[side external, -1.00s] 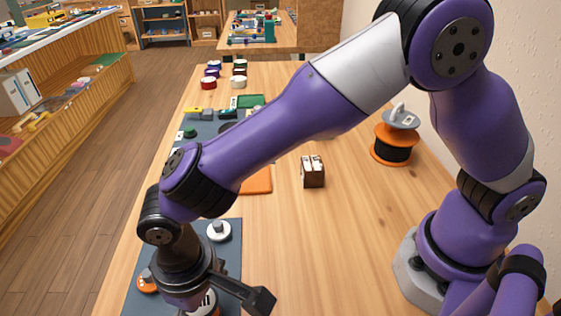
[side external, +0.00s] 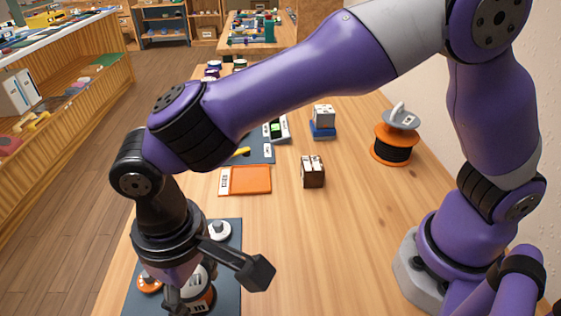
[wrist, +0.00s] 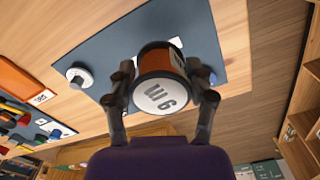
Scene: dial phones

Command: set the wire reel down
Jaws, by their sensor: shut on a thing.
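The wire reel (wrist: 158,97) is between my two fingers in the wrist view. In the side view the reel (side external: 203,288) shows partly behind my gripper, over the blue-grey mat (side external: 231,262). The mat also shows behind the reel in the wrist view (wrist: 128,46). I cannot tell whether the reel touches the mat.
A white knobbed piece (side external: 219,231) and an orange-based one (side external: 149,284) are on the mat near the reel. An orange panel (side external: 250,180), a brown block (side external: 312,171) and a larger black-and-orange spool (side external: 393,145) stand farther off.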

